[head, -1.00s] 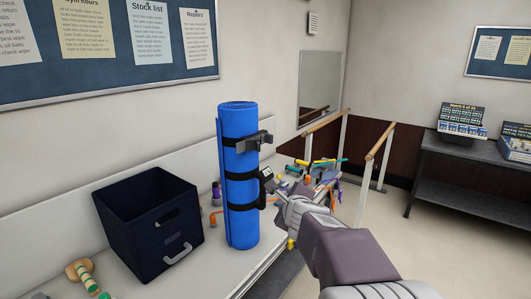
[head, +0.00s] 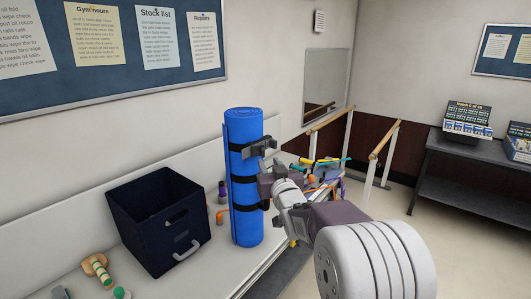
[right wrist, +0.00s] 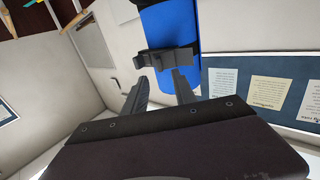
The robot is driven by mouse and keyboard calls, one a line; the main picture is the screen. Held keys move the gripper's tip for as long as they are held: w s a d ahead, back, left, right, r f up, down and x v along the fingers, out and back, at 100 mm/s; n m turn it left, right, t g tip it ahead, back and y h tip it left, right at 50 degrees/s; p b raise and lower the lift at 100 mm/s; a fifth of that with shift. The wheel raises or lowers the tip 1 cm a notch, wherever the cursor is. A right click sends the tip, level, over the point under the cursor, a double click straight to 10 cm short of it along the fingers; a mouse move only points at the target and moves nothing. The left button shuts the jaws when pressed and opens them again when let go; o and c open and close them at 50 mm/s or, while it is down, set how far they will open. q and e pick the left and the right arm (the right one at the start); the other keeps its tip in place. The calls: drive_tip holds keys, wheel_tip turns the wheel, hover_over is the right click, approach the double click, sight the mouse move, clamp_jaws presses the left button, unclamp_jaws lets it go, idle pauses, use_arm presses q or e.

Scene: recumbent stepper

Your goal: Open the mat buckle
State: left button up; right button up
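The rolled blue mat (head: 243,215) stands upright on the bench, with several black straps around it. The dark mat buckle (head: 262,148) sticks out to the right from its upper strap. In the right wrist view the buckle (right wrist: 166,57) shows in front of the blue mat (right wrist: 172,22). My right gripper (head: 267,182) is beside the mat, a little below the buckle. In the right wrist view my right gripper (right wrist: 161,80) has its fingers apart, with the buckle at or just beyond the tips; contact cannot be told. My left gripper is out of view.
A dark fabric bin (head: 150,235) stands on the bench (head: 215,275) left of the mat. Small coloured items (head: 320,172) lie behind my right wrist. Wooden parallel bars (head: 383,140) and a dark shelf table (head: 440,170) stand to the right.

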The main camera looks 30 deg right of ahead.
sight(264, 153)
drive_tip(key=p+x, duration=0.1)
drive_tip(key=x, duration=0.6)
drive_tip(key=shift+p, duration=0.4)
drive_tip(key=shift+s, duration=0.1)
drive_tip(key=shift+c, duration=0.3)
clamp_jaws()
